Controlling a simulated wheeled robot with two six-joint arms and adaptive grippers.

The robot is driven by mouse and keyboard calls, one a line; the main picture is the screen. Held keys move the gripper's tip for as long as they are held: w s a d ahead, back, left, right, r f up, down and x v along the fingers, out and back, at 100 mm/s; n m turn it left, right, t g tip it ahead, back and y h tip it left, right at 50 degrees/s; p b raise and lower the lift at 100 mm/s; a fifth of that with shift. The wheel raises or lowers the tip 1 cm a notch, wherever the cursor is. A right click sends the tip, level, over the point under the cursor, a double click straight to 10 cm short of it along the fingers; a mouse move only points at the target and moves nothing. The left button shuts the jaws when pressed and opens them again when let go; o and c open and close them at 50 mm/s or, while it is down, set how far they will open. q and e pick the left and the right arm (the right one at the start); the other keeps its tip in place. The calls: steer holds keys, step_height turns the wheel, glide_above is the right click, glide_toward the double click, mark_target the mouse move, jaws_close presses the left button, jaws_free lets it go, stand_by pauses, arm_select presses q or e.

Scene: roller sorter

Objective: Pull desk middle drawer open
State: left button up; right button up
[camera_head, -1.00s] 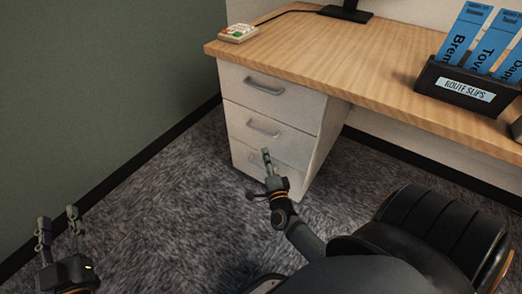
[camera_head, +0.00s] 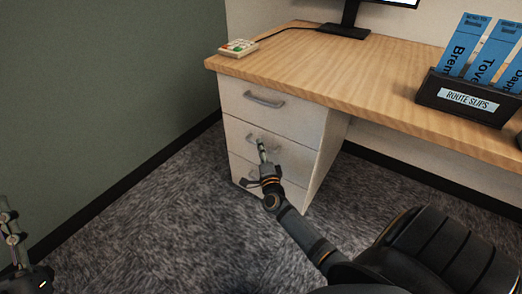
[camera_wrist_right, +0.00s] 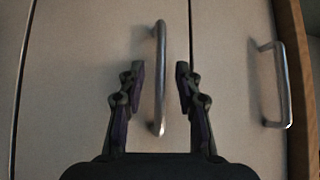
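The desk's drawer unit has three stacked white drawers, all closed. The middle drawer (camera_head: 238,132) has a grey bar handle (camera_head: 250,137), partly hidden by my right gripper (camera_head: 262,148). In the right wrist view my right gripper (camera_wrist_right: 160,68) is open. Its fingers stand on either side of the middle handle (camera_wrist_right: 158,100), with a visible gap on each side. My left gripper (camera_head: 8,228) is at the left edge of the head view, partly cut off, away from the desk; its opening is unclear.
The top drawer's handle (camera_head: 264,100) is above, and shows right of my fingers in the wrist view (camera_wrist_right: 272,88). The wooden desktop (camera_head: 320,75) holds a keypad device (camera_head: 238,47), a monitor stand and a slip box (camera_head: 465,98). A black chair (camera_head: 440,245) stands at the lower right.

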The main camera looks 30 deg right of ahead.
steer(key=shift+w+d, duration=0.1)
steer(key=shift+w, duration=0.05)
jaws_close()
stand_by(0.4)
